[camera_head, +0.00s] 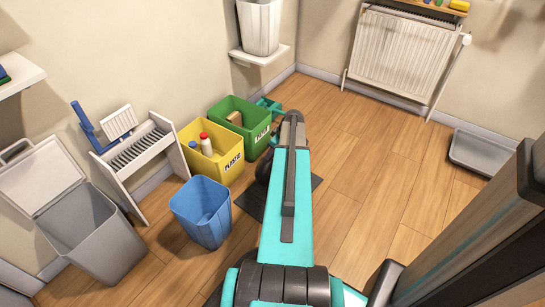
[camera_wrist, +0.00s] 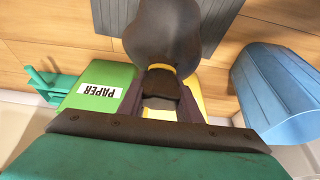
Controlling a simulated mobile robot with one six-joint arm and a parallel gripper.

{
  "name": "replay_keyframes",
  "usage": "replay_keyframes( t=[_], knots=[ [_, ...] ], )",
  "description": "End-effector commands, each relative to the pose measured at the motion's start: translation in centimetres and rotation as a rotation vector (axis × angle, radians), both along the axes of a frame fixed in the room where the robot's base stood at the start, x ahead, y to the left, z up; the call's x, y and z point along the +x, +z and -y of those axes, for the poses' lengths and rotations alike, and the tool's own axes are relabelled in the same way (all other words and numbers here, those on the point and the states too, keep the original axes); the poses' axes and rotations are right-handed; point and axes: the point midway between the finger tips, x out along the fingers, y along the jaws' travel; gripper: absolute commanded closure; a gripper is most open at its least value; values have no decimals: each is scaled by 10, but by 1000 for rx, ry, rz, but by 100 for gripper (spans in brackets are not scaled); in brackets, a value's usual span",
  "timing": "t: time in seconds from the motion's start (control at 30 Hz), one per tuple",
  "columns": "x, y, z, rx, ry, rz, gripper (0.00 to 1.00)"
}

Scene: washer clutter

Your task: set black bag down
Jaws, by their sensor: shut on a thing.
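The black bag (camera_wrist: 166,32) is a dark, rounded sack with a yellow band at its neck. In the wrist view my gripper (camera_wrist: 161,92) is shut on the gathered neck, with a dark finger on either side. In the head view only a dark part of the bag (camera_head: 264,166) shows to the left of my arm; the rest is hidden behind the arm. A dark grey mat (camera_head: 249,204) lies on the floor beside it, and it also shows beyond the bag in the wrist view (camera_wrist: 108,18). I cannot tell whether the bag touches the floor.
A green PAPER bin (camera_head: 250,133), a yellow PLASTIC bin (camera_head: 229,170) with bottles and a blue bin (camera_head: 207,228) stand close to the left. A grey lidded bin (camera_head: 95,240) and a white rack (camera_head: 140,165) stand farther left. The wooden floor (camera_head: 365,165) at right is clear.

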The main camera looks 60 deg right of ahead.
Motion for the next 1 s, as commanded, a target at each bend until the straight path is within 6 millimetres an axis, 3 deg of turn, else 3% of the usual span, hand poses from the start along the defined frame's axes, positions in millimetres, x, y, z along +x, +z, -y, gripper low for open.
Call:
replay_keyframes(
  t=[0.3, 0.6, 1.0],
  knots=[
    [7, -2, 10, -1, -2, 2, 100],
    [5, -33, 8, 0, -1, 1, 100],
    [4, -35, 8, -1, -2, 2, 100]
  ],
)
